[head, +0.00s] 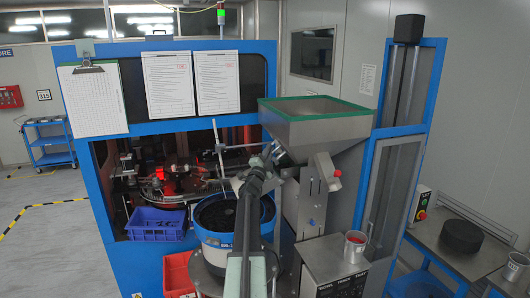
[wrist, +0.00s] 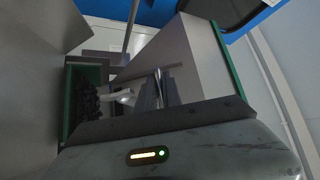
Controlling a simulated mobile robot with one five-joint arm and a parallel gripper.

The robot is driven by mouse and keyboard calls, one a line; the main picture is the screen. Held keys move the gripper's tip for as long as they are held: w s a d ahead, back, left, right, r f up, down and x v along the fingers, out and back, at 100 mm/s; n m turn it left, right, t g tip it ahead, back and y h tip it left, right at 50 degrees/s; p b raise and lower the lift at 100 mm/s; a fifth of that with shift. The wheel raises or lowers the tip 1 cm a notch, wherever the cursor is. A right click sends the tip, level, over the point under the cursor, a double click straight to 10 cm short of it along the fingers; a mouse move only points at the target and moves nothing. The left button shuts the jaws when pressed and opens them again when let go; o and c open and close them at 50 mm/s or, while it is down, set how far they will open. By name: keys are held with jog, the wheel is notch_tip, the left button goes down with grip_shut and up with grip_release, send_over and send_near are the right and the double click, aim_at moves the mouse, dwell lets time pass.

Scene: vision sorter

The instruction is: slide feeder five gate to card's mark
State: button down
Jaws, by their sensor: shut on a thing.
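The feeder's grey hopper (head: 318,128) with a green rim stands right of centre in the head view; its sloping wall (wrist: 195,60) fills the middle right of the wrist view. My gripper (head: 275,152) is at the hopper's left lower side, with my arm reaching up from the bottom. In the wrist view my gripper (wrist: 158,88) is shut on a small part at the feeder, most likely the gate, whose outline is mostly hidden. I cannot read any mark. Two printed sheets (head: 168,85) and a clipboard sheet (head: 93,100) hang on the blue machine; which is the card is unclear.
A round bowl (head: 212,245) with dark parts stands below my arm. A blue bin (head: 156,224) and a red bin (head: 177,275) are to its left. A control box (head: 335,265) with a metal cup (head: 354,246) stands at right. Open floor lies far left.

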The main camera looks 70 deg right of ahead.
jog(key=shift+s+d+f, duration=0.15)
jog(key=shift+f, duration=0.15)
jog(key=shift+r, duration=0.1)
jog(key=c, duration=1.8)
grip_release()
jog(key=b+v, duration=0.2)
jog(key=v, duration=0.6)
jog(key=shift+b, duration=0.3)
